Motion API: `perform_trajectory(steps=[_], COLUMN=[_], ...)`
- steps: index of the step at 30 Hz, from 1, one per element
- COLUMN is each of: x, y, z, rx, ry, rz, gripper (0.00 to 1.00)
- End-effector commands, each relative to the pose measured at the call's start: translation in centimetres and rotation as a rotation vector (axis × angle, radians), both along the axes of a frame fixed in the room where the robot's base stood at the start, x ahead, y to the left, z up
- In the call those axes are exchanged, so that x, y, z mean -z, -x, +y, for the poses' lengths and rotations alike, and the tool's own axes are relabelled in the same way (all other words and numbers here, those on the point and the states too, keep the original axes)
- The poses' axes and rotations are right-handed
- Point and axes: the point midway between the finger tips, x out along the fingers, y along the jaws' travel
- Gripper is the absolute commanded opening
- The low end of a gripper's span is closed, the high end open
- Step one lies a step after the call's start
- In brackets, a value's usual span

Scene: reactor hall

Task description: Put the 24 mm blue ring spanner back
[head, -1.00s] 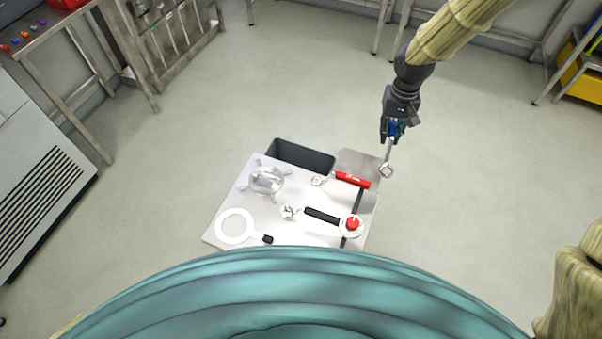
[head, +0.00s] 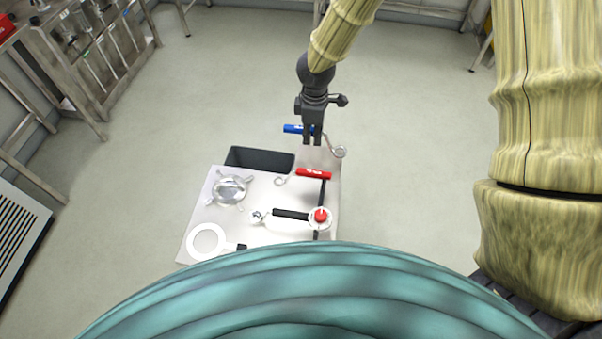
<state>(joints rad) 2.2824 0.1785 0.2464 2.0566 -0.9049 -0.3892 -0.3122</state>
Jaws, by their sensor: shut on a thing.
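The blue ring spanner (head: 294,129) is held in my gripper (head: 312,140) in the head view. Its blue handle sticks out to the left of the fingers and its metal ring end (head: 339,152) to the right. The fingers point down and are shut on it. It shows over the far right part of the work surface, above a red-handled spanner (head: 314,174) in the picture. The red-handled spanner lies across the top of a dark upright bar, with its ring end to the left. The height of the blue spanner over the surface is hard to tell. Any size marking is unreadable.
A pale work plate (head: 200,222) carries a round metal flange (head: 230,189), a white ring (head: 206,241), and a black-handled tool (head: 290,215) beside a red knob (head: 320,215). A dark open bin (head: 260,159) sits at its far edge. The floor beyond is clear.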

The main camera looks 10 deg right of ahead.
Motion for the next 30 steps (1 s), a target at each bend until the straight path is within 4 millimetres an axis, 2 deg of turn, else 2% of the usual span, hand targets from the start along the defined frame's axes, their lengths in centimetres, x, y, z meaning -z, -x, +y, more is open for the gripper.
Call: perform_trajectory(steps=[30], x=[3.0], y=[5.1], z=[2.9], rx=[-1.831], ry=[-0.002], rz=[-0.001], gripper=[0.0])
